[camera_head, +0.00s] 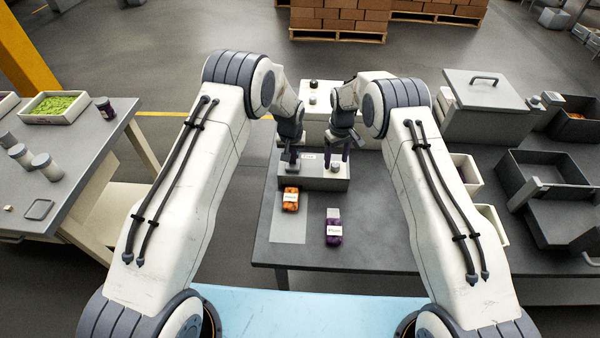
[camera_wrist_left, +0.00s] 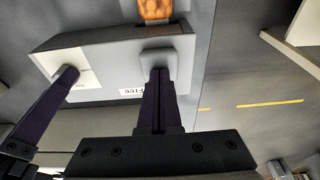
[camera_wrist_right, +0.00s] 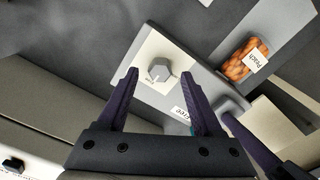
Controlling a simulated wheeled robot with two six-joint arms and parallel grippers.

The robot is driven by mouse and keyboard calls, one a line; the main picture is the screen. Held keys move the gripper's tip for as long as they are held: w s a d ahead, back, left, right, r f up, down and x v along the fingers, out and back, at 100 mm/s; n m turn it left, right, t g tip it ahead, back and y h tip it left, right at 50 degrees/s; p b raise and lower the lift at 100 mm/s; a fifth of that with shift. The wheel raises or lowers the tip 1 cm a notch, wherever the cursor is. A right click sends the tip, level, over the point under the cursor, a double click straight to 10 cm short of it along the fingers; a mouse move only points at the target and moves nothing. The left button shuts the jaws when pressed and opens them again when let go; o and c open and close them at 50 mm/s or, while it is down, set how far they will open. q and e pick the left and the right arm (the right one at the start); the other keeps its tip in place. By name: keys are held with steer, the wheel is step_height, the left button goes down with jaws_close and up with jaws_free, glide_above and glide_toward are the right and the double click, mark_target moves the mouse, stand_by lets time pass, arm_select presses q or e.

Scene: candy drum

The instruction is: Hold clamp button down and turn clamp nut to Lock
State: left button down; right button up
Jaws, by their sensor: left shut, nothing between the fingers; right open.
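The clamp is a grey box (camera_head: 318,184) on the dark table, with a "Free" label (camera_wrist_left: 132,92) on it. Its clamp button is a grey square pad (camera_wrist_left: 158,56) at one end. My left gripper (camera_head: 292,163) is shut and empty, its tips at the button, seemingly touching it; how far the button is down I cannot tell. The clamp nut is a round grey knob (camera_wrist_right: 159,69) on a pale plate at the other end. My right gripper (camera_wrist_right: 159,77) is open above the nut, with one finger to each side; it seems not to grip it.
An orange candy pack (camera_head: 290,200) lies on a grey strip in front of the clamp, with a purple pack (camera_head: 333,230) to its right. A white box (camera_head: 365,132) stands behind. Dark bins (camera_head: 545,170) are at the right.

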steer(key=shift+f, duration=1.2)
steer(key=shift+r, duration=0.25)
stand_by(0.3)
steer(key=c, duration=1)
steer(key=n, duration=0.3)
steer(key=shift+c, duration=0.2)
steer(key=shift+n, duration=0.3)
